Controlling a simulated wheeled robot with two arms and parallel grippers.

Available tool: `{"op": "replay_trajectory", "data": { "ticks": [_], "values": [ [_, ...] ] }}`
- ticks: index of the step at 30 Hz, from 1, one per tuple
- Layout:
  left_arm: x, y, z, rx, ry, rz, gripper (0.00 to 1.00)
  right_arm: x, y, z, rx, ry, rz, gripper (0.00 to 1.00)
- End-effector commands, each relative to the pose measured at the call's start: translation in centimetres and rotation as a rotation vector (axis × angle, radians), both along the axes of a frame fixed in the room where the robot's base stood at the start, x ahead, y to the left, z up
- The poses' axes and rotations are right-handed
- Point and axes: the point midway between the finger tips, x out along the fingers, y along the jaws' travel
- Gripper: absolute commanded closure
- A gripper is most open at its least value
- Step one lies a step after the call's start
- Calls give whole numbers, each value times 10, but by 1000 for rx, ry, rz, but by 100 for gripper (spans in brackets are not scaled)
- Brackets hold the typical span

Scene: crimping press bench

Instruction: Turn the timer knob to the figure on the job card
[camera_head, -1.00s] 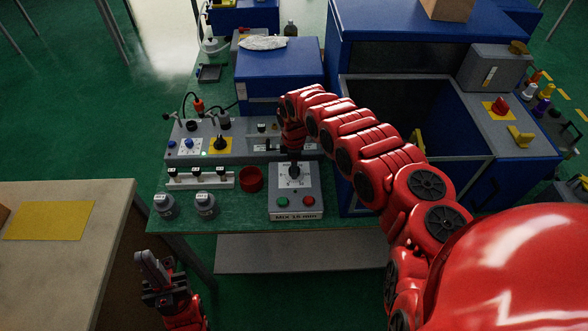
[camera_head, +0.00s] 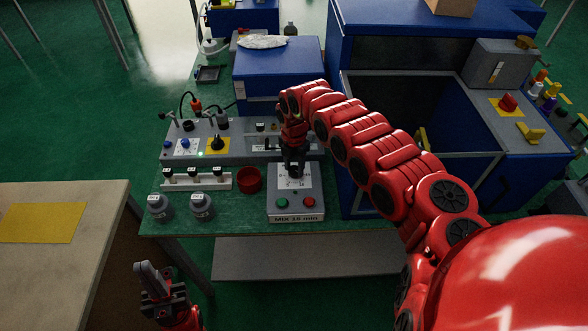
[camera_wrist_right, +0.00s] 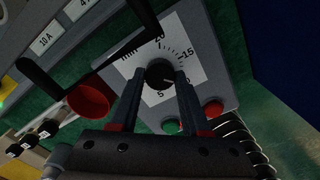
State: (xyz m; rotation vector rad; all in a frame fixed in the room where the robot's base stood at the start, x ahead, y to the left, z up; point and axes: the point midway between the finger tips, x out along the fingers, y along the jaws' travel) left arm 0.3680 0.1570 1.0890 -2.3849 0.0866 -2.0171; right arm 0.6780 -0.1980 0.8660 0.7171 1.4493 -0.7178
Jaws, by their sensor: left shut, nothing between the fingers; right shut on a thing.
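The grey timer box (camera_head: 315,193) stands at the front edge of the green bench, with a white dial plate (camera_head: 305,183). Its front label (camera_head: 296,218) reads "MIX" and a figure in minutes, too small to read surely. In the right wrist view the black round timer knob (camera_wrist_right: 160,72) sits on the dial, with printed figures including 15 and 5 around it. My right gripper (camera_wrist_right: 159,84) is shut on the knob from above; the pointer's setting is unclear. My left gripper (camera_head: 152,280) is shut and empty, low in front of the bench.
A green button (camera_head: 282,203) and a red button (camera_head: 309,202) sit on the box front. A red cup (camera_head: 249,180) and two grey jars (camera_head: 202,206) stand left of it. A grey control panel (camera_head: 235,150) is behind, and a blue machine (camera_head: 358,195) stands close on the right.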

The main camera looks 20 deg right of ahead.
Motion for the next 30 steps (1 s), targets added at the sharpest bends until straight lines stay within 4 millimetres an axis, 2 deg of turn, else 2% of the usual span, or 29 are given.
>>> {"op": "replay_trajectory", "data": {
  "ticks": [18, 30],
  "values": [
    [0, 0, -41, 0, 0, 0, 100, 1, -1, -3, -2, -2, 566, 100],
    [0, 0, -57, 0, 0, 0, 100, 1, -1, -1, -1, -5, 786, 100]
  ]
}}
